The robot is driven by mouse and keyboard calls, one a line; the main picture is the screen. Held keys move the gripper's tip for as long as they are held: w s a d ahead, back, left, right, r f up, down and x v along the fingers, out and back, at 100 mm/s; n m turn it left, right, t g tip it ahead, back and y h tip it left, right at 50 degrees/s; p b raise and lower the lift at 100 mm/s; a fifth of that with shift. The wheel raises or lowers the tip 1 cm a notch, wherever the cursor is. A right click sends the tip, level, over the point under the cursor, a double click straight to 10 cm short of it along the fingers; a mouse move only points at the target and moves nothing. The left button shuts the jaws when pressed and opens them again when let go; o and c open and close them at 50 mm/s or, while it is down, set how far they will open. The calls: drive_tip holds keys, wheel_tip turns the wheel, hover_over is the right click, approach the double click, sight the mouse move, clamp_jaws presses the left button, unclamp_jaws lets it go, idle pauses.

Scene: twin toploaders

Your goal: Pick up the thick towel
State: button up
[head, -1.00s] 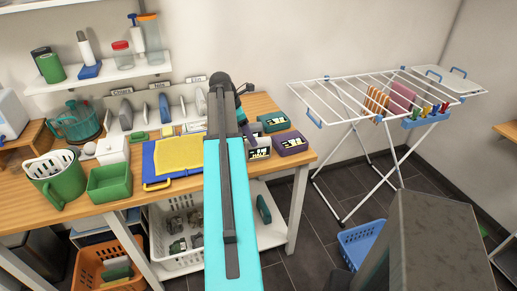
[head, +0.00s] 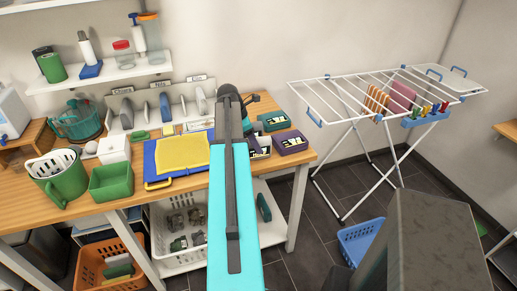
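No cloth in view is clearly marked as the thick towel. A pink-mauve folded cloth (head: 402,96) hangs on the white drying rack (head: 322,99) at the right. An orange-striped cloth (head: 377,100) hangs just left of it. A yellow cloth-like sheet (head: 183,153) lies flat on a blue board (head: 151,172) on the wooden table. My cyan arm reaches up from the bottom over the table's right part. Its far end is near the small labelled boxes, away from the rack. My gripper is mostly hidden behind the arm, so its fingers cannot be made out.
A teal box (head: 274,121) and a purple box (head: 290,142) stand at the table's right end. A green bin (head: 111,182) and green jug (head: 60,179) stand at the left. Baskets sit below; a blue basket (head: 361,241) is on the floor under the rack.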

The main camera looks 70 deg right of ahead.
drive_tip(key=shift+s+d+f+p, duration=0.2)
drive_tip(key=shift+s+f+p, duration=0.2)
drive_tip(key=shift+f, duration=0.15)
drive_tip(key=shift+s+d+f+p, duration=0.15)
drive_tip(key=shift+s+f+p, duration=0.2)
drive_tip(key=shift+f, duration=0.15)
drive_tip(key=shift+p+x, duration=0.3)
drive_tip(key=shift+x, duration=0.9)
drive_tip(key=shift+c, duration=0.3)
drive_tip(key=shift+w, duration=0.1)
drive_tip(key=c, duration=1.2)
drive_tip(key=shift+o, duration=0.3)
